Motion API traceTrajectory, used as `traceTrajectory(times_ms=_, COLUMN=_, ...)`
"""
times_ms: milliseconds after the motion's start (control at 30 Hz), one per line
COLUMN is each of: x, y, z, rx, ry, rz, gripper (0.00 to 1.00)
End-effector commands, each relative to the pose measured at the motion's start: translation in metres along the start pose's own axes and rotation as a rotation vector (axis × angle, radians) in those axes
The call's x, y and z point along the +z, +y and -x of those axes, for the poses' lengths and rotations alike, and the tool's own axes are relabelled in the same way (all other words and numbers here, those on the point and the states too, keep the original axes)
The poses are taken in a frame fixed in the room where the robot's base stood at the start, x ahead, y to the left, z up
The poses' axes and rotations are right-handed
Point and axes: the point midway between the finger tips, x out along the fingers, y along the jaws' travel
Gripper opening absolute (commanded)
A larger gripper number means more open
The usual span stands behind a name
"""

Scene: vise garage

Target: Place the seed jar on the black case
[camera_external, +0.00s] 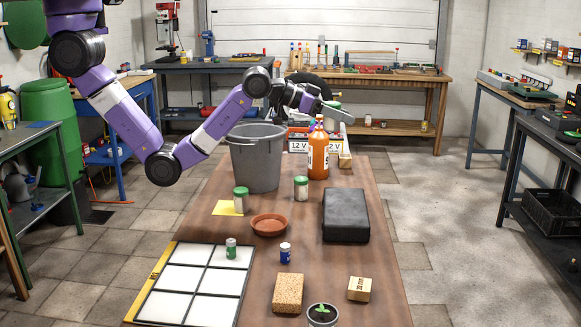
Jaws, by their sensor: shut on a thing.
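My gripper (331,110) is high above the far part of the brown table, shut on a pale jar with a green lid (331,124), partly hidden by the fingers. It is above and beyond the black case (346,216), which lies flat on the table's right side with its top bare. Two similar green-lidded jars stand on the table: one (241,201) by a yellow sheet, one (301,190) left of the case. I cannot read any labels to tell the jars apart.
A grey bucket (257,158) and an orange bottle (318,152) stand near the arm; batteries (300,144) are behind. A terracotta saucer (268,225), small bottles, a panelled tray (170,305), a sponge-like block (288,293), a wooden block (359,289) and a seedling pot (322,315) are nearer.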

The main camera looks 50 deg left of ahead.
Motion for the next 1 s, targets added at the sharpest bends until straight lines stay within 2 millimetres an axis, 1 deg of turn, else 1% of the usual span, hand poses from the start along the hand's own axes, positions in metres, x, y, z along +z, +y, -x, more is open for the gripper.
traceTrajectory(times_ms=33, x=-0.010, y=-0.004, z=-0.014, rx=-0.005, ry=0.002, rz=0.002, gripper=0.01)
traceTrajectory(times_ms=67, x=-0.015, y=-0.006, z=-0.021, rx=-0.007, ry=0.000, rz=0.003, gripper=0.01)
traceTrajectory(times_ms=133, x=-0.020, y=-0.009, z=-0.036, rx=-0.010, ry=-0.001, rz=0.004, gripper=0.01)
traceTrajectory(times_ms=167, x=-0.020, y=-0.010, z=-0.042, rx=-0.010, ry=-0.003, rz=0.004, gripper=0.01)
traceTrajectory(times_ms=200, x=-0.017, y=-0.010, z=-0.049, rx=-0.009, ry=-0.004, rz=0.004, gripper=0.01)
traceTrajectory(times_ms=267, x=-0.006, y=-0.009, z=-0.057, rx=-0.007, ry=-0.007, rz=0.003, gripper=0.01)
traceTrajectory(times_ms=433, x=0.014, y=-0.009, z=-0.066, rx=-0.004, ry=-0.003, rz=0.002, gripper=0.01)
traceTrajectory(times_ms=567, x=0.037, y=-0.008, z=-0.073, rx=-0.002, ry=-0.006, rz=0.001, gripper=0.01)
traceTrajectory(times_ms=800, x=0.091, y=-0.009, z=-0.096, rx=-0.003, ry=-0.006, rz=0.001, gripper=0.01)
traceTrajectory(times_ms=1000, x=0.133, y=-0.008, z=-0.113, rx=-0.003, ry=-0.004, rz=0.001, gripper=0.01)
